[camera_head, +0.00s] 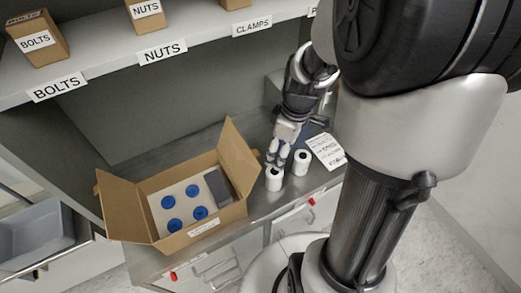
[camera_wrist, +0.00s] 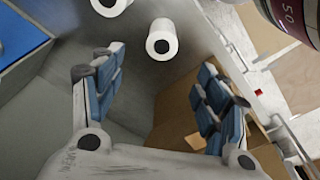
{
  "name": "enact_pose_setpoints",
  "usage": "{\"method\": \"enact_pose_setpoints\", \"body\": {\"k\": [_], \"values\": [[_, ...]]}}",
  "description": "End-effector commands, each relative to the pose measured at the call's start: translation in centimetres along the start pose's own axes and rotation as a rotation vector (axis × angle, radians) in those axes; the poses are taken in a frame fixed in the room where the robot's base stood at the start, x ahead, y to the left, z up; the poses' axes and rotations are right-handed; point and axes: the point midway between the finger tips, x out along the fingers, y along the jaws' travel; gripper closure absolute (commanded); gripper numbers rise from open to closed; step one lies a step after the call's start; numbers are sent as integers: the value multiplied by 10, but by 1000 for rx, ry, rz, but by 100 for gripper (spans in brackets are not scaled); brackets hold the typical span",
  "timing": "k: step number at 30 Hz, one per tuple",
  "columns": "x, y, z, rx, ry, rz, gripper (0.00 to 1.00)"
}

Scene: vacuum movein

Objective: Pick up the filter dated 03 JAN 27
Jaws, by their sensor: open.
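Two white cylinders with dark centres stand on the grey metal counter, likely the filters. The nearer one (camera_head: 274,179) is at the front edge and the other (camera_head: 301,161) is just right of it. No date is readable on either. In the wrist view one cylinder (camera_wrist: 162,38) lies ahead between the open fingers, and the other (camera_wrist: 110,5) is cut by the top edge. My gripper (camera_head: 277,157) is open and empty, pointing down close above and beside the nearer cylinder. In the wrist view, its blue-padded fingers (camera_wrist: 162,62) are spread wide. Contact cannot be told.
An open cardboard box (camera_head: 249,160) with a pale insert, blue discs and a grey block stands left of the cylinders. A printed sheet (camera_head: 327,150) lies to the right. Drawers with red tabs are below. A shelf (camera_head: 105,62) with labelled small boxes hangs above.

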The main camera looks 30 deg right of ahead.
Motion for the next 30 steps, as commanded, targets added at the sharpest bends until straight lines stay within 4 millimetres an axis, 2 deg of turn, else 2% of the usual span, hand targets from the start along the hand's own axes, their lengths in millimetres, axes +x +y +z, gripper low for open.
{"method": "enact_pose_setpoints", "body": {"k": [6,12,16,23,30], "values": [[51,-2,1,0,-4,-6,32],[92,-2,1,0,-3,-4,32],[108,-1,1,-1,-2,-2,32],[119,-2,1,1,-1,-1,32],[154,-4,2,0,-3,-4,32]]}}
